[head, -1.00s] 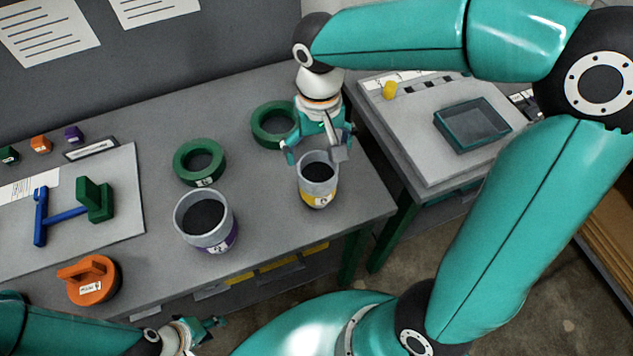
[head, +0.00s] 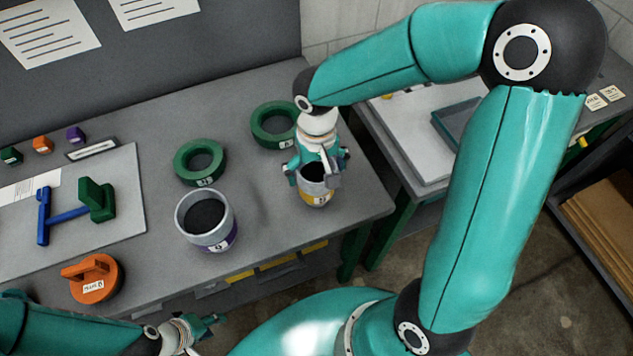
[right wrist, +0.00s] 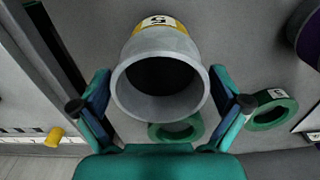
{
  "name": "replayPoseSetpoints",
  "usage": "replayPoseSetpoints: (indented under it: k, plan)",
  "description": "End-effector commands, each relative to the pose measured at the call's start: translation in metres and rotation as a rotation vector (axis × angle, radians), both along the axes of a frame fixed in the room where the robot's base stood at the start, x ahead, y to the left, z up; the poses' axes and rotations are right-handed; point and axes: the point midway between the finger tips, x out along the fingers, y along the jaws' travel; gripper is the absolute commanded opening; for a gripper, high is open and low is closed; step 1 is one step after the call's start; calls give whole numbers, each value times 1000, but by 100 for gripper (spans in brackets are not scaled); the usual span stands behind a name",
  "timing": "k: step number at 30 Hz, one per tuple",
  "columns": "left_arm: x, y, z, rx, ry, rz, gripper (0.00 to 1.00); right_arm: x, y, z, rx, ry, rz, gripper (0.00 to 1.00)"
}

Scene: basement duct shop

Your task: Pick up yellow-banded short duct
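The yellow-banded short duct (head: 316,195) is a grey open cylinder standing upright near the bench's front right edge. It also shows in the right wrist view (right wrist: 160,80), with its dark opening facing the camera. My right gripper (head: 317,178) is above it in the head view, hiding part of its rim. In the right wrist view my right gripper (right wrist: 161,105) is open, one finger on each side of the duct, with gaps between fingers and wall. My left gripper (head: 206,335) is low in the head view, apparently open and empty, away from the duct.
A purple-banded duct (head: 206,220) stands left of the yellow-banded one. Two green rings (head: 200,162) (head: 274,125) lie behind. An orange handled lid (head: 92,277) and a board with blue and green parts (head: 120,230) are at left. A second table (head: 408,135) stands right.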

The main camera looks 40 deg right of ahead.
Motion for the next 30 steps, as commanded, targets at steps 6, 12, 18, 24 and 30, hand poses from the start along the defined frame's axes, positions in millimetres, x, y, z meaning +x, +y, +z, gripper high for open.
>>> replayPoseSetpoints:
  k: [6,12,18,24,30]
  plan:
    - [0,0,0,0,0,0,40,0,0,0,0,0,0,60]
    - [0,0,0,0,0,0,40,0,0,1,0,-1,0,27]
    - [0,0,0,0,0,0,40,0,0,1,0,-2,0,14]
    - [0,0,0,0,0,0,40,1,0,3,0,-3,-1,14]
    - [0,0,-1,0,0,0,40,2,0,17,-1,-6,-2,14]
